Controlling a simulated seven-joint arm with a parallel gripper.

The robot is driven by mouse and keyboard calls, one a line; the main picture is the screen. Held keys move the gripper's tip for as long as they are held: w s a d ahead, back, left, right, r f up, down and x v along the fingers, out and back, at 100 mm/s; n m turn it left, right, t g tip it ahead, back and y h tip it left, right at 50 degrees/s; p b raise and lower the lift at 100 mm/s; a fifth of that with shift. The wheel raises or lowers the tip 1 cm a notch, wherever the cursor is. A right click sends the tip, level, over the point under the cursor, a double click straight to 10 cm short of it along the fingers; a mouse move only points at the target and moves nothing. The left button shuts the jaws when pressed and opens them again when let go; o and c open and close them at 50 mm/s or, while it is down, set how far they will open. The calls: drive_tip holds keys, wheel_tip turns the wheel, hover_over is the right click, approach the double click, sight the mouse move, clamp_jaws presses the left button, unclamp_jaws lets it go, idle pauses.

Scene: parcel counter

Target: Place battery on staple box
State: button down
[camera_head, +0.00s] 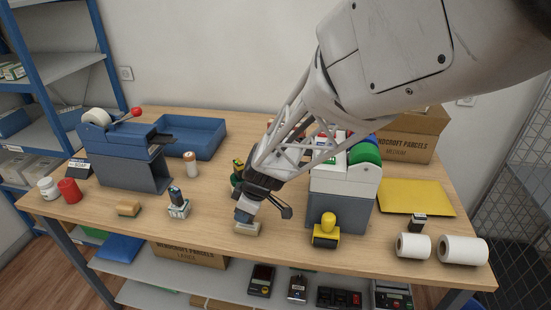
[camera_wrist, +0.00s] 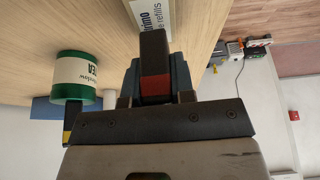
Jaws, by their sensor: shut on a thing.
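My gripper (camera_head: 246,212) is over the front middle of the counter, pointing down. It is shut on a dark blue-grey block, the battery (camera_head: 242,216), mostly hidden by my fingers. In the wrist view a dark finger with a red patch covers its middle, and blue-grey parts of the battery (camera_wrist: 181,75) show on both sides. The pale staple box (camera_head: 247,229) lies flat just below the battery. In the wrist view the staple box (camera_wrist: 158,12) shows its white and blue label beyond my fingertips. I cannot tell whether battery and box touch.
A yellow-handled stamp (camera_head: 326,232) and a grey machine (camera_head: 340,200) stand close on the right. A green tea tin (camera_wrist: 76,78) is near my gripper. Bare counter surrounds the box.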

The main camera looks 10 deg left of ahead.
drive_tip(key=shift+f, duration=0.75)
drive_tip(key=shift+f, duration=0.1)
drive_tip(key=c, duration=1)
unclamp_jaws()
drive_tip(key=shift+o, duration=0.2)
drive_tip(key=v, duration=1.2)
